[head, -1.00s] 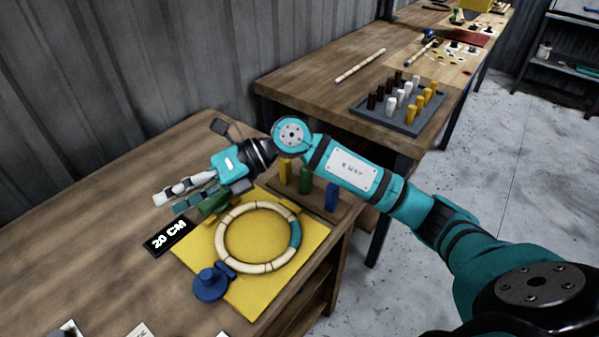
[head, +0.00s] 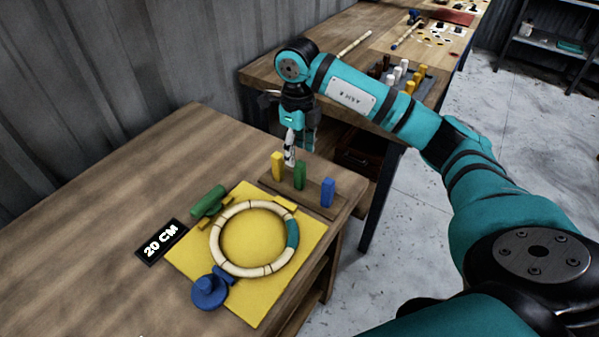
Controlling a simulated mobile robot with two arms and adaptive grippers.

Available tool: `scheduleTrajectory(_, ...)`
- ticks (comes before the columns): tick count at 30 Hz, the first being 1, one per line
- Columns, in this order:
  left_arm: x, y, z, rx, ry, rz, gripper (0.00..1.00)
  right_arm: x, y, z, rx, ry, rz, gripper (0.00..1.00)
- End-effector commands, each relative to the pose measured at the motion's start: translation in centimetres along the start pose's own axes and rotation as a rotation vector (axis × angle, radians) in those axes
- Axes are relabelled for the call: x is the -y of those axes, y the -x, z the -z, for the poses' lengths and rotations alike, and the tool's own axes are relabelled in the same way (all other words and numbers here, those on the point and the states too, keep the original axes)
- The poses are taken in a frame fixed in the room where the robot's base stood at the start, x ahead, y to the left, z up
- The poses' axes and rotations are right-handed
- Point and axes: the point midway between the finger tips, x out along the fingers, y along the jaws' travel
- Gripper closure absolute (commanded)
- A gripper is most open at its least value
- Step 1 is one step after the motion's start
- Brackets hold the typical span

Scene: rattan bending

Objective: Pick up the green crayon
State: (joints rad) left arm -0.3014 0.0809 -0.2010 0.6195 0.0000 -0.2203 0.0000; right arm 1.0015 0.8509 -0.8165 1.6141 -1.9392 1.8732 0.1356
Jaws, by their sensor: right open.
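The green crayon (head: 300,176) stands upright in a small wooden holder (head: 313,196), between a yellow crayon (head: 277,165) and a blue crayon (head: 327,191). My right gripper (head: 299,156) points down with its fingers apart, just above and seemingly slightly behind the green crayon's top in the head view. The fingers look empty. I cannot tell whether they touch the crayon. My left gripper is not in view.
A "20 CM" sign (head: 161,241) lies left. A second table (head: 262,77) with a peg tray stands behind. The left tabletop is clear.

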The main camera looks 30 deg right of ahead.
Motion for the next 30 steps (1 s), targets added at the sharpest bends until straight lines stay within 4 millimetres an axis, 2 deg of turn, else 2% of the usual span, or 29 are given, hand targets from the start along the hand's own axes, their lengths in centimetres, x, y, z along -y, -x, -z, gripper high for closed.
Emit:
scheduleTrajectory(3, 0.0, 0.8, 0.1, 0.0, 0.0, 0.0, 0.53, -0.1, -2.4, 0.1, -0.004, 0.0, -0.003, 0.5)
scheduleTrajectory(6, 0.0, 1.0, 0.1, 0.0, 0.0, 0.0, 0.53, -0.1, -3.9, 0.0, -0.001, 0.001, -0.003, 0.5)
scheduleTrajectory(14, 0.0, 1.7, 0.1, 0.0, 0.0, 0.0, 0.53, -0.1, -5.7, 0.2, -0.003, 0.001, -0.003, 0.5)
scheduleTrajectory(18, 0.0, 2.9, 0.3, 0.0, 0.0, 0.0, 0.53, 0.0, -7.7, 0.5, -0.004, 0.001, -0.004, 0.5)
scheduleTrajectory(21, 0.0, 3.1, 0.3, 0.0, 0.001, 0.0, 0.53, 0.0, -9.2, 0.5, -0.002, 0.001, -0.003, 0.5)
scheduleTrajectory(24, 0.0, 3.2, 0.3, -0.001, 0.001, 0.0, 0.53, 0.1, -10.1, 0.4, 0.0, 0.002, -0.002, 0.5)
scheduleTrajectory(30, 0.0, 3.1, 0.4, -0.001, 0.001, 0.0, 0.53, 0.1, -10.3, 0.4, 0.001, 0.002, -0.001, 0.5)
